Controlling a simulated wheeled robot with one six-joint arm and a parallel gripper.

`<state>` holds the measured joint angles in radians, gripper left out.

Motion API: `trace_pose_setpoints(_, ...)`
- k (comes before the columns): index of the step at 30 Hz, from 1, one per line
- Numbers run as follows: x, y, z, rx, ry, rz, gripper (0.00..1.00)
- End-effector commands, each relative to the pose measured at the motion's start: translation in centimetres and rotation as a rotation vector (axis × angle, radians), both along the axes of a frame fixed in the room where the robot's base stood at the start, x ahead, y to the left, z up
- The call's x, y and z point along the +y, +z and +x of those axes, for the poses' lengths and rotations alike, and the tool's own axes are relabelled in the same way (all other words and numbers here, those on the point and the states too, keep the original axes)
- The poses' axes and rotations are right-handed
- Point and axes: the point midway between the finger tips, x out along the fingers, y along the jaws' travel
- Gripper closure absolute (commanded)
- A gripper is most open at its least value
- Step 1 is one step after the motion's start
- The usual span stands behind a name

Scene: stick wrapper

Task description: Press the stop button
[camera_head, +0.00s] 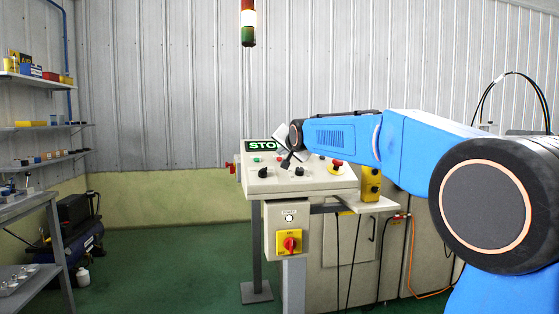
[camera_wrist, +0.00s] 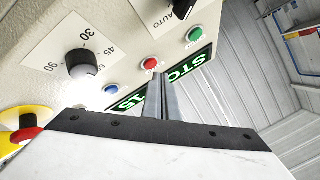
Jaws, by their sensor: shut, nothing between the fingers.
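The control panel (camera_head: 312,183) carries a green-lettered STOP sign (camera_head: 262,145). In the wrist view the sign (camera_wrist: 190,65) is partly hidden by my gripper (camera_wrist: 160,78). My gripper is shut and empty, its fingertips just beside a small red button (camera_wrist: 150,64); I cannot tell whether they touch it. A green button (camera_wrist: 195,33) is to the right and a blue one (camera_wrist: 111,89) to the lower left. A red mushroom button on a yellow base (camera_head: 336,166) is at the panel's right. In the head view my gripper (camera_head: 287,163) is over the panel's middle, its tips small and dark.
A red rotary switch on yellow (camera_head: 290,243) is below the panel. Shelves (camera_head: 45,128) stand at left. The green floor between is clear.

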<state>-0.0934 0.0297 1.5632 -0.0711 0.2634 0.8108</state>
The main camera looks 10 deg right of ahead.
Motion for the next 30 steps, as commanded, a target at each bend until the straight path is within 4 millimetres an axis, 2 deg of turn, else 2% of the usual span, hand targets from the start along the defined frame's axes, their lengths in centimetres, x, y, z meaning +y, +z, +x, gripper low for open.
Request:
trace_pose_setpoints(8,0.0,0.5,-0.2,-0.001,0.000,0.000,1.00)
trace_pose_setpoints(24,0.0,4.2,-2.1,-0.003,0.000,0.000,1.00)
trace_pose_setpoints(30,0.0,4.5,-2.4,0.000,0.000,0.000,1.00)
